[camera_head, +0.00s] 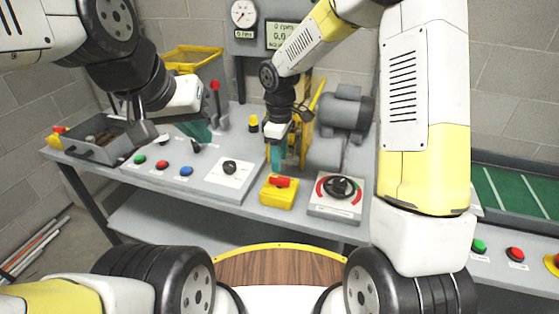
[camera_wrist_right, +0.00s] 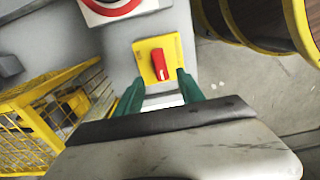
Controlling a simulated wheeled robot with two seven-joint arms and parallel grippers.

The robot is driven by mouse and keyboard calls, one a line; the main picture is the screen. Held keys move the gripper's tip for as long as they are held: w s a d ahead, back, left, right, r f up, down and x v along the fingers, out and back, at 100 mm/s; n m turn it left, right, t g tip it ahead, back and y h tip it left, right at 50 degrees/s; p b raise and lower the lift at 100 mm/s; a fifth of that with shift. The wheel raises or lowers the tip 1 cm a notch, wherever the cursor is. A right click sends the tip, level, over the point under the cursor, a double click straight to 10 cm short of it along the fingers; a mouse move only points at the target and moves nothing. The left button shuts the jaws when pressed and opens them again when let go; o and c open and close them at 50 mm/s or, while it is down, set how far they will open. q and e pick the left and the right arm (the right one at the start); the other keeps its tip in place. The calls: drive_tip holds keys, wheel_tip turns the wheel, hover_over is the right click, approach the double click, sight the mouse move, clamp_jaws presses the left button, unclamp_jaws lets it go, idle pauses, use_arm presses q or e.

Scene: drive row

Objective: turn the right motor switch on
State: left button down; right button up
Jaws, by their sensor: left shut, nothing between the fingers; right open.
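A yellow switch box (camera_head: 278,197) with a red turning handle (camera_head: 281,182) sits at the front edge of the grey bench. In the head view the handle lies roughly crosswise. In the right wrist view the handle (camera_wrist_right: 160,66) stands upright on its yellow plate (camera_wrist_right: 144,50), just beyond my fingertips. My right gripper (camera_head: 277,158) points down behind the box, with teal fingers open; they also show in the right wrist view (camera_wrist_right: 158,84). I cannot tell whether they touch the handle. My left gripper (camera_head: 203,131) is shut and empty above the bench, further left.
A dial with a black knob (camera_head: 340,187) is right of the box, and a grey motor (camera_head: 345,108) stands behind it. Left are a black knob plate (camera_head: 243,180), push buttons (camera_head: 162,164) and a lever (camera_head: 216,95). A second bench with buttons (camera_head: 515,254) is at far right.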

sight(280, 178)
wheel_tip(280, 178, down, 7)
drive_tip(key=shift+f, duration=0.1)
drive_tip(key=shift+c, duration=0.4)
clamp_jaws()
